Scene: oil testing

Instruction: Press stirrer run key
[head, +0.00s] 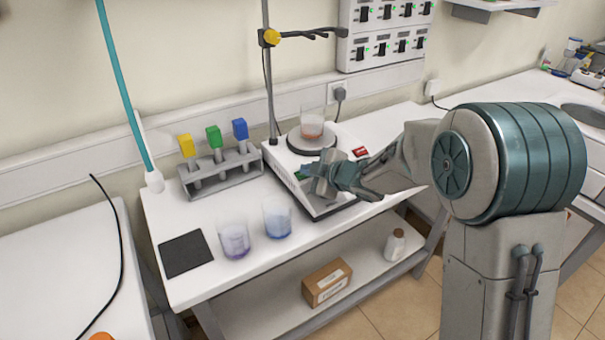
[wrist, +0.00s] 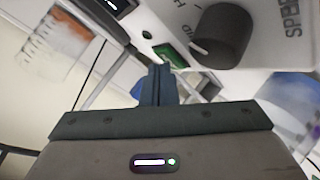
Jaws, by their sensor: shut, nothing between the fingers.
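The white stirrer (head: 282,160) stands on the bench with a beaker (head: 312,122) of reddish liquid on its round plate. In the wrist view its front panel shows a green key (wrist: 174,57), a small dark green spot beside it and a large black speed knob (wrist: 222,36). My gripper (head: 312,180) is over the front of the stirrer and partly hides the panel in the head view. In the wrist view the shut fingers (wrist: 158,72) point at the panel, their tips close to the green key's edge. I cannot tell whether they touch it.
Beakers of purple (head: 234,240) and blue liquid (head: 277,220) stand left of the stirrer's front. A grey rack (head: 220,175) with yellow, green and blue-topped items stands behind them. A stand rod (head: 268,80) with a clamp rises behind the stirrer. A black pad (head: 186,254) lies front left.

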